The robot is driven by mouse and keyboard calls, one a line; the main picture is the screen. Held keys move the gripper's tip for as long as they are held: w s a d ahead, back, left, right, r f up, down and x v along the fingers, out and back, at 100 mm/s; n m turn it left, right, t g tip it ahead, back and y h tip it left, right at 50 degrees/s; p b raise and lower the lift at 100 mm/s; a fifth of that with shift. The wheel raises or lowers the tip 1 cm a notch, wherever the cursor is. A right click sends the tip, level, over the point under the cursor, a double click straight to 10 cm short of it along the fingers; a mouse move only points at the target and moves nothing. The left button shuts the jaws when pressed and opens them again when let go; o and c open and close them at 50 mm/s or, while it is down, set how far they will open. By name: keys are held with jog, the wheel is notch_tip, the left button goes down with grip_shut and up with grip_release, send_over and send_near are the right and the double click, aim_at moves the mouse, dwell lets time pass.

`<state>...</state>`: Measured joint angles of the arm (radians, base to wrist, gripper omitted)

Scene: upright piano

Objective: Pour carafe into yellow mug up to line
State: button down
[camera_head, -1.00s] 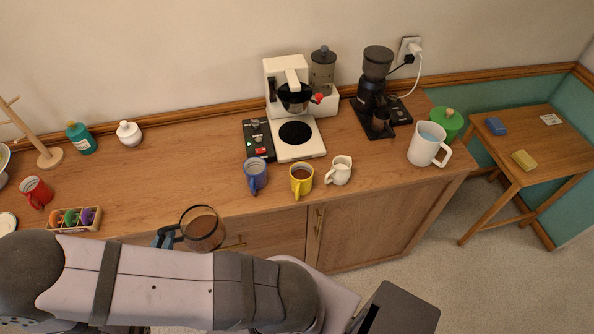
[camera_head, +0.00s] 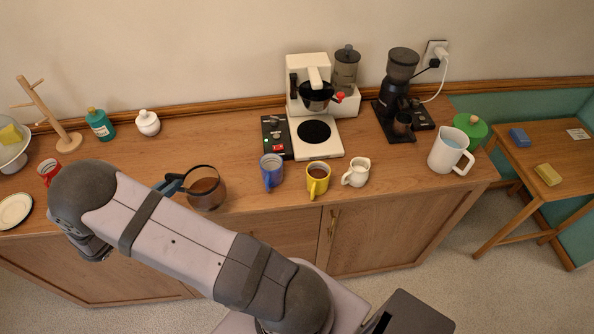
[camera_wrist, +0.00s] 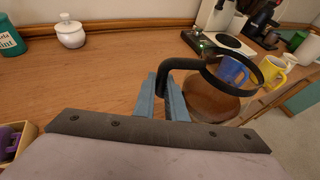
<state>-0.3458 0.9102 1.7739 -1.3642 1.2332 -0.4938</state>
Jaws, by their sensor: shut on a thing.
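The glass carafe (camera_head: 207,190) holds brown liquid, has a dark rim, and is held near the counter's front edge, left of the mugs. My gripper (camera_head: 172,185) is shut on its handle. In the wrist view the blue fingers of my gripper (camera_wrist: 163,95) pinch the black handle, and the carafe (camera_wrist: 208,98) looks roughly upright. The yellow mug (camera_head: 318,182) stands upright on the counter to the right, with dark brown content inside. It also shows in the wrist view (camera_wrist: 273,72). Its line cannot be made out. The carafe is apart from the yellow mug.
A blue mug (camera_head: 271,172) stands between carafe and yellow mug. A white creamer (camera_head: 356,172) is right of the yellow mug. The coffee maker (camera_head: 317,138) and the grinder (camera_head: 400,95) stand behind. A white pitcher (camera_head: 448,151) is farther right.

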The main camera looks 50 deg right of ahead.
jog(key=w+d+r+m+g+b, duration=0.2)
jog(key=d+r+m+g, duration=0.15)
jog(key=d, duration=0.85)
jog(key=w+d+r+m+g+b, duration=0.1)
jog(key=w+d+r+m+g, duration=0.2)
jog(key=d, duration=1)
jog(key=s+d+f+m+g+b, duration=0.1)
jog(key=s+d+f+g, duration=0.1)
jog(key=s+d, duration=0.2)
jog(key=s+d+f+m+g+y+b, duration=0.1)
jog(key=s+d+f+m+g, duration=0.1)
jog(key=s+d, duration=0.2)
jog(key=s+d+f+m+g+y+b, duration=0.1)
jog(key=s+d+f+g, duration=0.1)
jog(key=s+d, duration=0.3)
jog(key=shift+s+d+f+b, duration=0.1)
jog(key=shift+s+f+b, duration=0.05)
jog(key=shift+f+b, duration=0.25)
